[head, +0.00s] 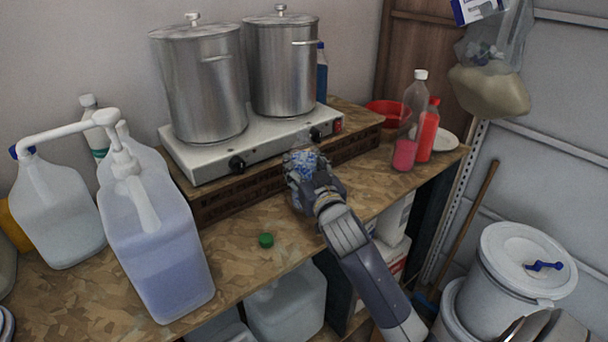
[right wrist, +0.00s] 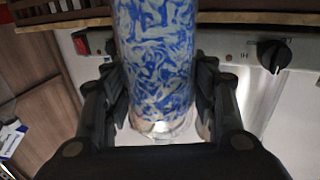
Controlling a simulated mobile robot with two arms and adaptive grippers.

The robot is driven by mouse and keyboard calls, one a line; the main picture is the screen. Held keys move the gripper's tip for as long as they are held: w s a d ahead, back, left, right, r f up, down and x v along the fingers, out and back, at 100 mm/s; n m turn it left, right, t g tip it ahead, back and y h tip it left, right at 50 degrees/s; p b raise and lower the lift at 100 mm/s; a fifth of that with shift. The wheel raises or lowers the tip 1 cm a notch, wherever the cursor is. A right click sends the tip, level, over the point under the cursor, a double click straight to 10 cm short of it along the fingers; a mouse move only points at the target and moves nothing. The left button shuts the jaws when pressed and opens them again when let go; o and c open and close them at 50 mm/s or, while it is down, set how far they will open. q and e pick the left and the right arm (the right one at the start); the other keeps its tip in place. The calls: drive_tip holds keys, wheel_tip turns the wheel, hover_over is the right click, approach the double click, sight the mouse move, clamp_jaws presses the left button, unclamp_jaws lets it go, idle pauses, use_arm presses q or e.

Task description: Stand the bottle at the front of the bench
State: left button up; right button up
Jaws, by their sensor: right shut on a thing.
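My right gripper (head: 303,172) is over the bench (head: 350,190), in front of the two-ring hotplate. It is shut on a bottle (head: 300,160) with a blue and white marbled surface. In the right wrist view the bottle (right wrist: 155,60) stands between the two fingers (right wrist: 157,110) as a round column, with a pale, clear-looking end towards me. The gripper hides much of the bottle in the head view, and I cannot tell whether its base touches the bench. My left gripper is not in view.
Two steel pots (head: 200,85) stand on the hotplate (head: 222,162) behind. A pump jug (head: 160,245) and a white jug (head: 58,210) stand at left. A green cap (head: 266,240) lies near the front edge. A pink-filled bottle (head: 405,150) and red bottle (head: 429,130) stand at right.

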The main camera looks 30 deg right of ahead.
sight(304, 178)
wheel_tip(304, 178, down, 3)
drive_tip(key=shift+r, duration=0.1)
drive_tip(key=shift+f, duration=0.4)
drive_tip(key=o, duration=1.4)
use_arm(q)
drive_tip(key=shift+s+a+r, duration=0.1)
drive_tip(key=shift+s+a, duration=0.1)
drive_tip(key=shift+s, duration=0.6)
use_arm(e)
drive_tip(key=shift+o, duration=0.2)
